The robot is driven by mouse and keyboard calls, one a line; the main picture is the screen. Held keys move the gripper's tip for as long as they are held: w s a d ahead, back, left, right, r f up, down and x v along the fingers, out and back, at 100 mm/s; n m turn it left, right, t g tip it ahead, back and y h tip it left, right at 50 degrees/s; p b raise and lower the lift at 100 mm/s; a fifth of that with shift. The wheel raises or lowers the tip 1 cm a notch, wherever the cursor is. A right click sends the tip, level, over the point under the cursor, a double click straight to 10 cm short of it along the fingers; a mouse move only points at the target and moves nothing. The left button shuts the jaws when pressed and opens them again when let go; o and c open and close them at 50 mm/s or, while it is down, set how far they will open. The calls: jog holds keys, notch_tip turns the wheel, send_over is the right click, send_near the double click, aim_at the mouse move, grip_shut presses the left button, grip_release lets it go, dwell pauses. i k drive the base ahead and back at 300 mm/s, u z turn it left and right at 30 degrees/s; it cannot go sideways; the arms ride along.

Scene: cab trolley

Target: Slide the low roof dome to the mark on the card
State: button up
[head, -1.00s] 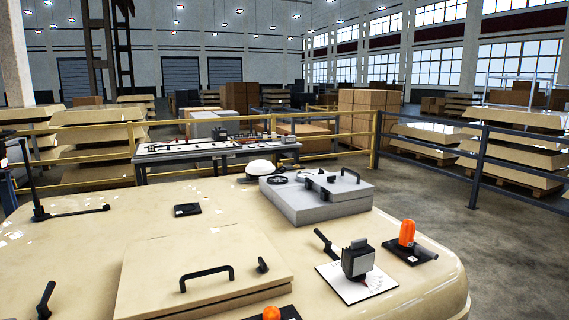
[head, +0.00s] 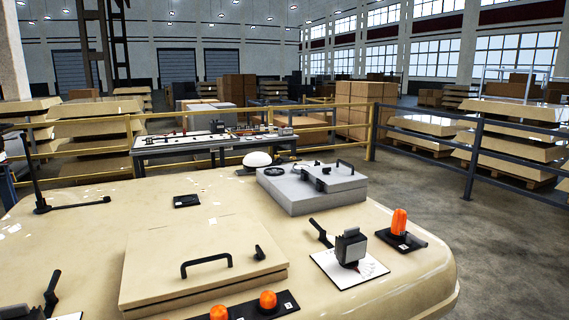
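A low white dome (head: 257,159) sits on a dark base at the far edge of the cream roof (head: 95,225), left of a grey raised box. A white card (head: 333,268) with faint markings lies near the right front of the roof. A dark grey block with a lever (head: 350,246) stands on the card and hides part of it. I cannot make out a distinct mark for the dome. Two small orange domes (head: 219,313) (head: 267,300) show on a black plate at the bottom edge. My gripper is not in view.
A cream hatch (head: 150,265) with a black handle fills the front middle. The grey box (head: 312,186) carries black fittings. An orange beacon (head: 399,222) stands at right, and a black jointed rod (head: 40,190) at left. Yellow railings (head: 340,140) and a workbench (head: 215,143) lie beyond.

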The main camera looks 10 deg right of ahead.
aim_at(252, 161)
jog(key=u, duration=0.25)
jog(key=k, duration=0.5)
jog(key=z, duration=1.95)
jog(key=i, duration=2.35)
